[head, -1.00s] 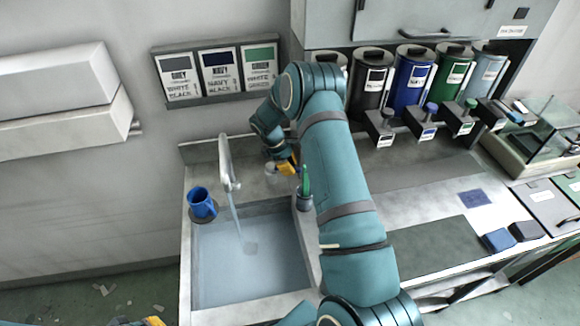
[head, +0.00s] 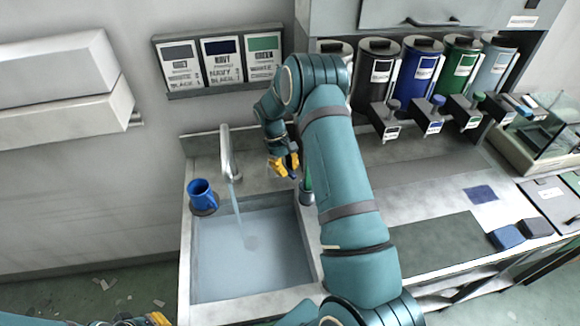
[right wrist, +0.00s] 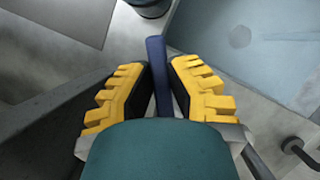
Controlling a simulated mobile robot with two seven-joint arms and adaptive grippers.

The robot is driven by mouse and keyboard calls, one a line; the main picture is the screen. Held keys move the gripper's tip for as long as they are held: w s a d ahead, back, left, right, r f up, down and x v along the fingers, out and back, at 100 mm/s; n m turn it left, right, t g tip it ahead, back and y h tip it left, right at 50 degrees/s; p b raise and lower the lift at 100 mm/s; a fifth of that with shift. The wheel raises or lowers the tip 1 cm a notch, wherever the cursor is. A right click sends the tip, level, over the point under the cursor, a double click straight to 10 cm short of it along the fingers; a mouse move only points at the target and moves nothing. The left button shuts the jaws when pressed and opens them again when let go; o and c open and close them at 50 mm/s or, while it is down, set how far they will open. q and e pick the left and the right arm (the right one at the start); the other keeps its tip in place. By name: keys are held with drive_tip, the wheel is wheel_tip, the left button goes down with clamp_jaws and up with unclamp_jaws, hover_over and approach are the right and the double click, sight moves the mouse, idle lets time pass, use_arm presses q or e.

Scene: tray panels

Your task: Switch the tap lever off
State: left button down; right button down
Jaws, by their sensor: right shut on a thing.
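The silver tap (head: 227,155) stands at the back of the sink, and a stream of water (head: 236,205) runs from its spout. My right gripper (head: 284,165) is over the counter to the right of the tap. In the right wrist view its yellow and black fingers (right wrist: 160,88) are shut on a dark blue bar, which appears to be the tap lever (right wrist: 157,60). The lever's base is hidden by the gripper. Only a yellow bit of my left gripper (head: 157,319) shows at the bottom left edge; its fingertips cannot be made out.
The sink (head: 205,270) holds water. A blue mug (head: 201,193) stands on its left rim. A cup with a green-handled item (head: 307,184) stands beside the sink, partly behind my right arm. Several coloured canisters (head: 420,70) line the back right.

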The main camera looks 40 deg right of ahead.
drive_tip(key=a+m, duration=0.1)
drive_tip(key=a+m+y, duration=0.1)
drive_tip(key=m, duration=0.1)
drive_tip(key=shift+f+m+y+b, duration=0.15)
drive_tip(key=shift+m+y+b, duration=0.15)
drive_tip(key=shift+b, duration=0.05)
drive_tip(key=shift+w+a+m+y, duration=0.25)
drive_tip(key=shift+a+m+y, duration=0.45)
drive_tip(key=shift+m, duration=0.8)
drive_tip(key=shift+a, duration=0.2)
drive_tip(key=c, duration=1.2)
unclamp_jaws()
drive_tip(key=shift+w, duration=0.1)
drive_tip(key=v, duration=1.2)
drive_tip(key=shift+s+a, duration=0.1)
drive_tip(key=shift+s, duration=0.15)
